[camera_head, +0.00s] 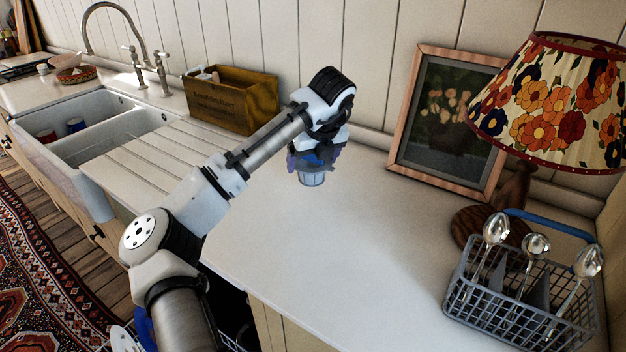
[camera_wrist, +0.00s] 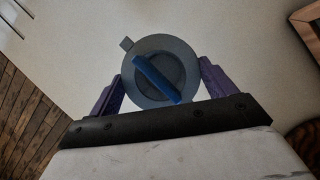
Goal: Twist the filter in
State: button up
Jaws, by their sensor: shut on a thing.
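The filter (camera_wrist: 165,62) is a round grey piece with a raised blue bar across its top. In the wrist view it sits between the two purple fingers of my gripper (camera_wrist: 160,88), which is shut on it. A small tab sticks out at its upper left. In the head view the filter (camera_head: 312,178) is a pale grey, cup-like body below my gripper (camera_head: 314,160), over the white counter. It seems held above the counter, but the gap is hard to judge. No socket for the filter is clearly in view.
The white counter (camera_head: 330,250) is clear around my gripper. A cutlery basket (camera_head: 510,295) with spoons and a flowered lamp (camera_head: 555,100) stand right. A framed picture (camera_head: 445,130) leans on the wall. A wooden box (camera_head: 232,98) and sink (camera_head: 95,135) are left. A lower rack (camera_head: 125,335) shows partly bottom left.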

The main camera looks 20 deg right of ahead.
aim_at(313, 184)
jog(key=shift+f+p, duration=0.5)
jog(key=shift+f, duration=2.85)
jog(key=shift+f, duration=0.15)
jog(key=o, duration=1)
jog(key=shift+c, duration=0.2)
jog(key=b+v, duration=0.2)
jog(key=v, duration=1)
